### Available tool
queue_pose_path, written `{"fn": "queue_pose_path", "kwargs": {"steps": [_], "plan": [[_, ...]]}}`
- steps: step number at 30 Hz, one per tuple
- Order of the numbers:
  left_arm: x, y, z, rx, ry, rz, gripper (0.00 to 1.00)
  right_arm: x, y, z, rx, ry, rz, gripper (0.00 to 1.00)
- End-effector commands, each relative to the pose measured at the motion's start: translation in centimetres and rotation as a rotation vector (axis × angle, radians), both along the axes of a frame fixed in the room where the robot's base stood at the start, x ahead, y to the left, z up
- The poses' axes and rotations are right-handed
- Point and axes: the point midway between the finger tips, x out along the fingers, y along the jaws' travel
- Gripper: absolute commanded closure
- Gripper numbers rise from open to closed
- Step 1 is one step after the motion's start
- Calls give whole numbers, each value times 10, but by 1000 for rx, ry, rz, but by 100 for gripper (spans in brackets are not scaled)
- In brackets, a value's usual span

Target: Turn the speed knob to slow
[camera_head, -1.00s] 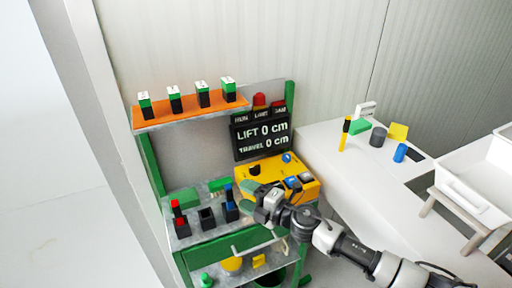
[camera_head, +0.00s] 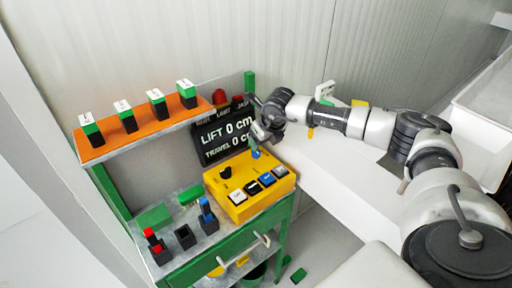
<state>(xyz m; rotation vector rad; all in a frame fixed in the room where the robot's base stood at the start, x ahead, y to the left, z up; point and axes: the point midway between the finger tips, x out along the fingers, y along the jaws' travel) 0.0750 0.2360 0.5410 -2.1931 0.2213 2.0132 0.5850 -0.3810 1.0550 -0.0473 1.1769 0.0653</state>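A yellow control box (camera_head: 237,209) sits on the green bench's top. A black knob (camera_head: 225,173) stands at its back left and a blue knob (camera_head: 256,153) at its back right. Several buttons line its front. No label shows which knob is the speed knob. My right gripper (camera_head: 263,135) points down just above the blue knob. I cannot tell whether it touches the knob or how far its fingers are apart. My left gripper is out of view.
A black screen (camera_head: 212,140) behind the box reads LIFT 0 cm; its right part is hidden by my gripper. An orange shelf (camera_head: 140,133) carries several black-green blocks. Small holders (camera_head: 184,237) stand left of the box. A white table lies at right.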

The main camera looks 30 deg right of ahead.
Motion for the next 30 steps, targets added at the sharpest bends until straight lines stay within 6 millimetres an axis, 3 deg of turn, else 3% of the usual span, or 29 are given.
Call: {"fn": "queue_pose_path", "kwargs": {"steps": [10, 23, 30], "plan": [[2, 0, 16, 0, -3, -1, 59, 22, 3, -52, 2, 1, 0, 40], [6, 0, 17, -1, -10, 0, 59, 26, 3, -63, 2, -1, 2, 40], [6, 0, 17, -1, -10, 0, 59, 26, 3, -63, 2, -1, 2, 77]]}}
